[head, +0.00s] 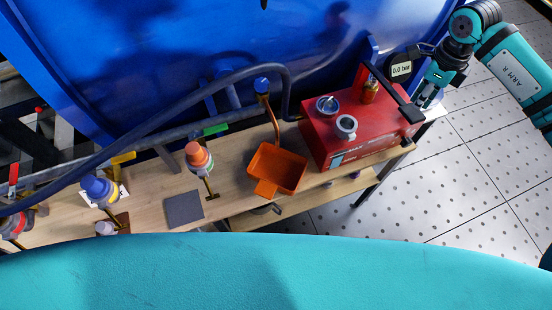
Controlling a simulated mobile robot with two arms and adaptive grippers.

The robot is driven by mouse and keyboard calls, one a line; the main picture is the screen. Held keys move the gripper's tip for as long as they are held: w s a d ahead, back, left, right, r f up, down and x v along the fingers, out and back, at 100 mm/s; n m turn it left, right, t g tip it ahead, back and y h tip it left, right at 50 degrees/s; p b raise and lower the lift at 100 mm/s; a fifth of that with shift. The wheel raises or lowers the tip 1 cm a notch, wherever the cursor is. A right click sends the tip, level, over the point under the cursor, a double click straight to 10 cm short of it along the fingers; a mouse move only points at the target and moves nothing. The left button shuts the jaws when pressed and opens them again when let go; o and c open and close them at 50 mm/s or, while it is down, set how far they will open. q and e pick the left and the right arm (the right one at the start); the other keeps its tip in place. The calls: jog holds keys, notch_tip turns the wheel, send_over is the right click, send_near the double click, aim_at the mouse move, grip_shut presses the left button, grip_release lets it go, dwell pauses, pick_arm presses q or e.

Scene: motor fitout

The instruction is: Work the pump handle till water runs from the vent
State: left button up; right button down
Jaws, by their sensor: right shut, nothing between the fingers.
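The red pump (345,150) stands at the right end of the wooden bench. Its dark pump handle (392,92) slants across the pump's top to a black grip end at the right. A round gauge (401,69) reads 0.0 bar. My right gripper (426,102) is shut and empty, close beside the handle's right end; I cannot tell whether it touches. A brass pipe with a blue knob (262,85), perhaps the vent, points down toward an orange scoop-like tray (262,158). No running water shows. My left gripper is out of view.
A large blue tank (180,60) fills the back, with a dark hose (150,122) across its front. Valves with orange (197,153) and blue (97,187) tops and a grey pad (184,209) are on the bench's left part. Open tiled floor (470,170) lies right.

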aim_at(411, 110)
jog(key=f+b, duration=0.4)
jog(key=f, duration=0.1)
jog(key=f+b, duration=0.3)
jog(key=shift+w+a+f, duration=0.15)
jog(key=shift+w, duration=0.2)
jog(key=shift+r+p, duration=0.6)
jog(key=shift+r, duration=0.05)
jog(key=r+p, duration=0.1)
jog(key=r, duration=0.1)
jog(key=r+p, duration=0.3)
jog(key=r, duration=0.1)
jog(key=shift+s+r, duration=0.35)
jog(key=shift+r, duration=0.05)
jog(key=shift+s+d+r, duration=0.1)
jog(key=shift+d+r, duration=0.05)
jog(key=shift+d, duration=0.05)
notch_tip(411, 110, up, 5)
jog(key=p, duration=0.3)
